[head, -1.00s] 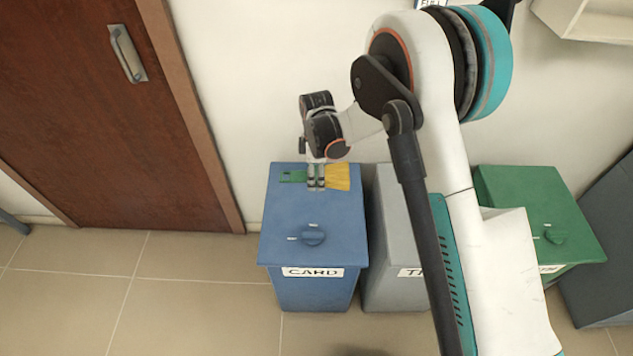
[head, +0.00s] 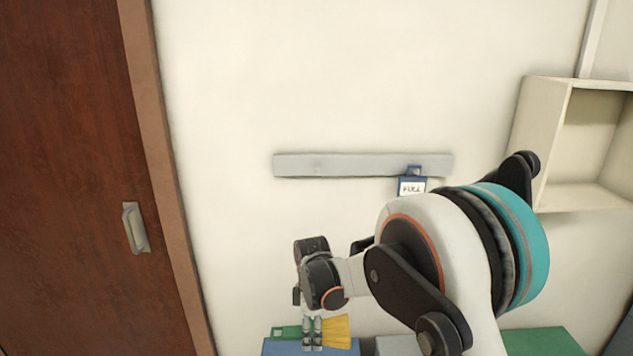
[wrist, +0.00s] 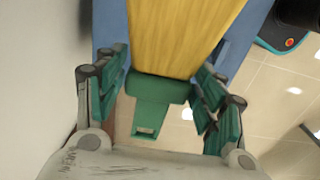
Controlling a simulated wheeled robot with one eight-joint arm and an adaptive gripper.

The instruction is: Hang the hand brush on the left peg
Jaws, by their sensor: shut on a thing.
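The hand brush has yellow bristles (head: 338,331) on the right and a green slotted handle (head: 285,332) on the left. My gripper (head: 313,336) points down and is shut on the brush near its middle. In the wrist view the brush (wrist: 160,98) lies between the green finger pads, its handle slot showing. The brush is over the blue bin's lid; its gap to the lid is unclear. A grey rail (head: 290,166) is on the wall above. A faint mark near its left part may be the left peg. A blue "FULL" tag (head: 412,187) hangs at the rail's right part.
The blue bin (head: 272,347) is below my gripper, with a grey bin and a green bin (head: 545,342) to its right. An open wall box (head: 538,145) is at the right. A brown door (head: 65,150) is at the left. The wall around the rail's left part is clear.

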